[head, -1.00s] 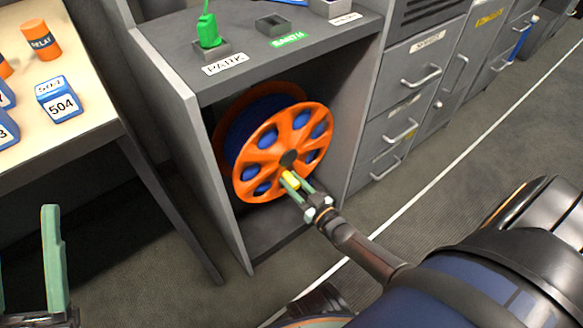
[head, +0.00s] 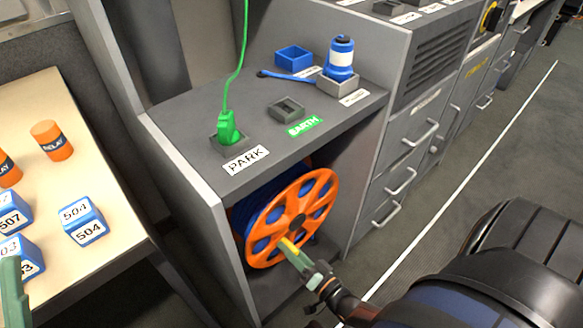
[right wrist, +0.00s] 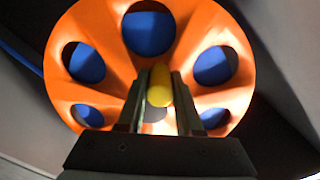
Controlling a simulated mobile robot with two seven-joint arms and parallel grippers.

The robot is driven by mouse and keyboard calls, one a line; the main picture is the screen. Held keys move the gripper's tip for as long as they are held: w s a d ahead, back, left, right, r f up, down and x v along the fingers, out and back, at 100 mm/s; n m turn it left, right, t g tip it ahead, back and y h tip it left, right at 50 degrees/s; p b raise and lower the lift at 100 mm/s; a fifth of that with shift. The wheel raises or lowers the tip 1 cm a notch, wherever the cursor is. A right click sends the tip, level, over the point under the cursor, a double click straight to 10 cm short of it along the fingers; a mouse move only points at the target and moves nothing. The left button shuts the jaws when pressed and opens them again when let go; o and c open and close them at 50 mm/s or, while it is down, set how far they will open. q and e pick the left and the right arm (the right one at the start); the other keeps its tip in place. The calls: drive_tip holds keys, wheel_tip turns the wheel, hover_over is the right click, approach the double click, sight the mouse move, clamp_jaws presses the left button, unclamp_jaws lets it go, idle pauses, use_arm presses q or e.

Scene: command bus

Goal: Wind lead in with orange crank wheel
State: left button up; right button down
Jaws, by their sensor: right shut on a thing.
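The orange crank wheel (head: 262,234) stands upright inside the grey cabinet, with blue showing through its holes; it also fills the right wrist view (right wrist: 228,103). Its yellow handle (right wrist: 160,84) sticks out below the hub. My right gripper (head: 304,262) is shut on the yellow handle, with one finger on each side of it. A green plug (head: 229,128) with a green lead (head: 240,62) rising from it sits in the socket labelled PARK. My left gripper (head: 14,295) shows only as a green finger at the left edge.
An empty grey socket labelled EARTH (head: 287,108) is on the cabinet top. A table with blue blocks (head: 82,222) and orange cylinders (head: 52,140) is at left. Grey drawers are at right.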

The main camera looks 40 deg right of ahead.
drive_tip(key=r+m, duration=0.1)
drive_tip(key=a+r+m+p, duration=0.1)
drive_tip(key=m, duration=0.1)
drive_tip(key=shift+s, duration=0.1)
drive_tip(key=shift+r+m+p, duration=0.25)
drive_tip(key=shift+m+p, duration=0.05)
drive_tip(key=shift+m, duration=0.4)
drive_tip(key=c, duration=0.6)
unclamp_jaws()
